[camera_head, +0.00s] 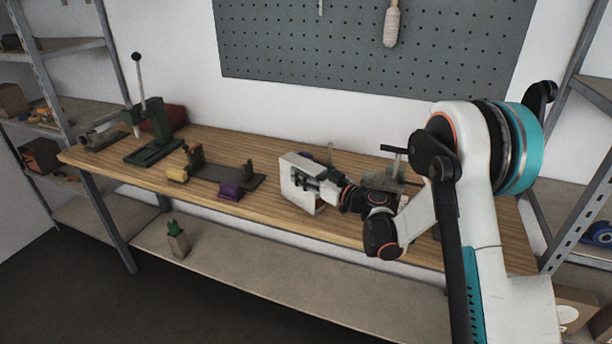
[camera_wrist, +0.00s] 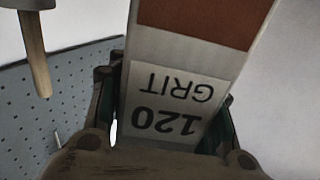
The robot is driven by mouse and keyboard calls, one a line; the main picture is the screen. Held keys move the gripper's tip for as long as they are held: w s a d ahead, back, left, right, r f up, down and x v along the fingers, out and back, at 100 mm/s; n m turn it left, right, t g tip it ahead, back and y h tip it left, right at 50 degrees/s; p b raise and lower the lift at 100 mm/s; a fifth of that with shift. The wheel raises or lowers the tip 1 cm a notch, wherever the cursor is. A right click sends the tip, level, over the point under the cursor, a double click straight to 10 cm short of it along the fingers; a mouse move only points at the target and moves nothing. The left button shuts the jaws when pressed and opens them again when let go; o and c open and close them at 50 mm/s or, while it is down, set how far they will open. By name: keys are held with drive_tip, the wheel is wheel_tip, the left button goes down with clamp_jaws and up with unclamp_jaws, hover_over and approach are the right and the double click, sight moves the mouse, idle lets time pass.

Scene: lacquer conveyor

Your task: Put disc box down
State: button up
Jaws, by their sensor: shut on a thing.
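The disc box (camera_head: 298,178) is a white box at the middle of the wooden workbench in the head view. My gripper (camera_head: 326,186) is shut on it from the right side. In the wrist view the box (camera_wrist: 190,60) fills the middle, with a reddish-brown band and a "120 GRIT" label upside down. The fingers of my gripper (camera_wrist: 172,125) lie along both sides of the box. I cannot tell whether the box's underside touches the bench.
The wooden bench (camera_head: 262,207) has a green press (camera_head: 155,138) at the left. A dark fixture (camera_head: 215,172) with a yellow block (camera_head: 177,175) and a purple block (camera_head: 231,191) stands left of the box. A grey vise-like tool (camera_head: 392,172) stands behind my arm. A pegboard (camera_head: 370,50) hangs behind.

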drive_tip(key=shift+r, duration=0.1)
drive_tip(key=o, duration=1.3)
drive_tip(key=shift+c, duration=0.2)
